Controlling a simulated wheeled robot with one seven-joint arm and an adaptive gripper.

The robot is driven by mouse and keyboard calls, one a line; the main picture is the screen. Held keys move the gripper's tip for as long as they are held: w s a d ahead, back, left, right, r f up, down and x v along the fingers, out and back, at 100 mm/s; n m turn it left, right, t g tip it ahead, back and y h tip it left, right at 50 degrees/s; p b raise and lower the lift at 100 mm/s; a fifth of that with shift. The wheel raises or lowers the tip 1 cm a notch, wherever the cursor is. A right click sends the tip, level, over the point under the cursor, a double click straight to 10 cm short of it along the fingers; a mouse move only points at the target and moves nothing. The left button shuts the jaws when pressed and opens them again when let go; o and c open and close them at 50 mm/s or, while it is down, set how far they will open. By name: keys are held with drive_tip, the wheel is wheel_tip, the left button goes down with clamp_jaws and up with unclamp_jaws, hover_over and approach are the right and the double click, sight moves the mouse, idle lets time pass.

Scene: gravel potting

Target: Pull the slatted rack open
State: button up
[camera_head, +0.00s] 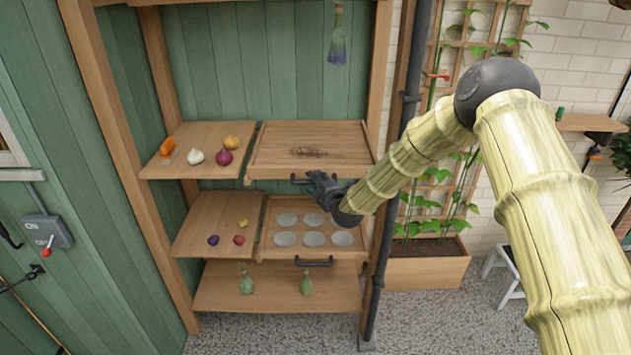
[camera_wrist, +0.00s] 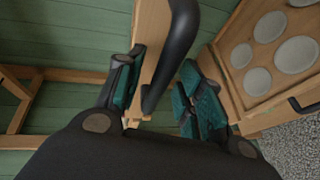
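The slatted rack (camera_head: 320,137) is a wooden tray at the upper right of the shelf unit, with a dark stain on its slats. Its dark bar handle (camera_head: 299,181) is on the front edge, partly hidden by my gripper (camera_head: 324,188). In the wrist view, the handle (camera_wrist: 176,55) curves in front of the rack's wooden front (camera_wrist: 148,40). My gripper's two teal-padded fingers (camera_wrist: 160,92) are spread apart, one on each side of the handle's lower end. No finger is visibly closed on it; contact cannot be told.
A lower tray (camera_head: 264,240) with several pale discs and its own handle (camera_head: 314,262) sits below. A dark pipe (camera_head: 383,250) and a planter (camera_head: 425,272) stand at right.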

drive_tip(key=shift+w, duration=0.15)
clamp_jaws()
